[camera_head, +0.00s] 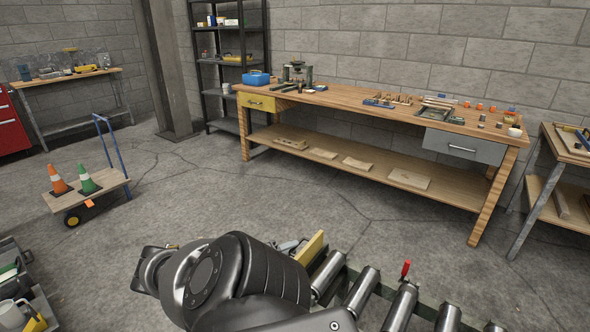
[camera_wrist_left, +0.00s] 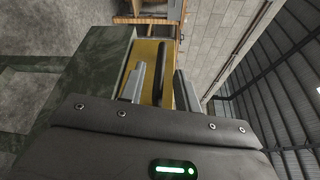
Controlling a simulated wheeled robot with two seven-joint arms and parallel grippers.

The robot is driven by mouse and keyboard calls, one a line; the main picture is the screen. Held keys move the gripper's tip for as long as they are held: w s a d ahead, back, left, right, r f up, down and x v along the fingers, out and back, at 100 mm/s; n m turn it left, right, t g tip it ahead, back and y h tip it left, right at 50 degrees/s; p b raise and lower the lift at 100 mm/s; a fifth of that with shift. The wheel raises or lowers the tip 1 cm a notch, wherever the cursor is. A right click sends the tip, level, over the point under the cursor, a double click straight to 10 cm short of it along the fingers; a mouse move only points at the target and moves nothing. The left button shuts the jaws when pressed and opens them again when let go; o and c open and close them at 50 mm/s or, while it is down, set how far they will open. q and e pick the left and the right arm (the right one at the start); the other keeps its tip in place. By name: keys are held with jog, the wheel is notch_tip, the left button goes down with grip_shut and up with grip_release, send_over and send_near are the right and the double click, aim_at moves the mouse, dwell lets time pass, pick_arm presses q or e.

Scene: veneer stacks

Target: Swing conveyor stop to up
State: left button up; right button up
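The conveyor stop shows as a yellow plate (camera_head: 312,249) at the end of the roller conveyor, beyond my left arm in the head view. In the left wrist view the yellow plate (camera_wrist_left: 147,58) lies ahead of the fingers, with a dark bar in front of it. My left gripper (camera_wrist_left: 160,72) is open, one grey finger on each side of the dark bar, with gaps showing. In the head view my left gripper (camera_head: 290,246) is mostly hidden behind my own arm. My right gripper is not in view.
Metal rollers (camera_head: 362,291) run along the bottom, with a red-handled part (camera_head: 405,270) beside them. A workbench (camera_head: 375,103) stands against the back wall. A cart (camera_head: 88,194) with two cones is at the left. The floor between is clear.

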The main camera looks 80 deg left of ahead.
pick_arm(q)
jog(key=v, duration=0.8)
jog(key=shift+s, duration=0.25)
jog(key=shift+d, duration=0.1)
